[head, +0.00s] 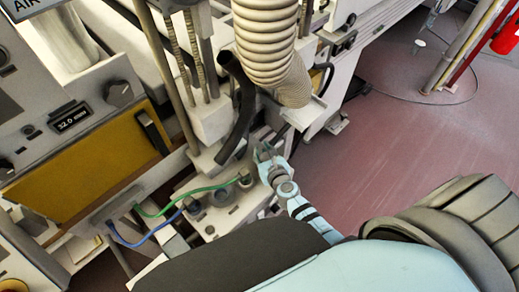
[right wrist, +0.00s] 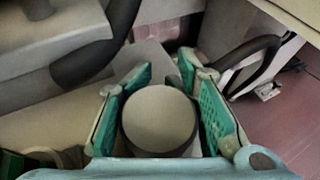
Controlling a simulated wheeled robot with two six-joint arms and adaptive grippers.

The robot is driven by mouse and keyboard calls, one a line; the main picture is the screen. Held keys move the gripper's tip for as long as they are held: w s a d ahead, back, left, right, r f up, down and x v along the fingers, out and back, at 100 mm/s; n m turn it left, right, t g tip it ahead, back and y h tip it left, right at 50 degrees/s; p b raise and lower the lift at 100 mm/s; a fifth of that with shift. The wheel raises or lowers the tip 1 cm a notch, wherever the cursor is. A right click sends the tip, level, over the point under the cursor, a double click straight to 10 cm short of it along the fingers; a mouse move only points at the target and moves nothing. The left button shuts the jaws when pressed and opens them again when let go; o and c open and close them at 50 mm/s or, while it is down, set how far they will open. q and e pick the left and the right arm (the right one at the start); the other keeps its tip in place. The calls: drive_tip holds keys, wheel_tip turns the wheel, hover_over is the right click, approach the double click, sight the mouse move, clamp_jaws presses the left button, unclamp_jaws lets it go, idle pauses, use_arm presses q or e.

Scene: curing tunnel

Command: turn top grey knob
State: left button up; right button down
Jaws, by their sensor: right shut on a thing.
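My right gripper (head: 266,153) reaches up from the lower right in the head view, beside the pale machine body below the ribbed hose. In the right wrist view its green-padded fingers (right wrist: 165,95) stand on both sides of a round grey knob (right wrist: 160,118) and are shut on it. The knob's flat round face points at the camera. In the head view the gripped knob is mostly hidden by the gripper, and I cannot tell how far it is turned. My left gripper is not in view.
A ribbed beige hose (head: 268,45) and a black bent hose (head: 238,110) hang close to the right gripper. Green (head: 195,190) and blue (head: 150,241) cables run to its left. A panel with a dark knob (head: 119,93) stands at left. Reddish floor (head: 400,130) is open at right.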

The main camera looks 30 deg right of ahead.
drive_tip(key=shift+s+d+f+m+h, duration=0.1)
drive_tip(key=shift+f+m+h, duration=0.05)
drive_tip(key=shift+m+h, duration=0.3)
drive_tip(key=shift+s+d+f+m+h, duration=0.1)
drive_tip(key=shift+m+h, duration=0.25)
drive_tip(key=shift+h, duration=0.1)
drive_tip(key=shift+s+d+m+g+h+b, duration=0.15)
drive_tip(key=shift+m+g+h+b, duration=0.2)
drive_tip(key=shift+m+h, duration=0.35)
drive_tip(key=shift+s+d+m+g+h+b, duration=0.1)
drive_tip(key=shift+d+m+g+h+b, duration=0.2)
drive_tip(key=shift+m+h, duration=0.35)
drive_tip(key=shift+a, duration=0.15)
drive_tip(key=shift+f, duration=0.1)
drive_tip(key=c, duration=1.6)
unclamp_jaws()
drive_tip(key=o, duration=0.3)
drive_tip(key=shift+s+a+r, duration=0.1)
drive_tip(key=shift+r, duration=0.25)
drive_tip(key=shift+w, duration=0.2)
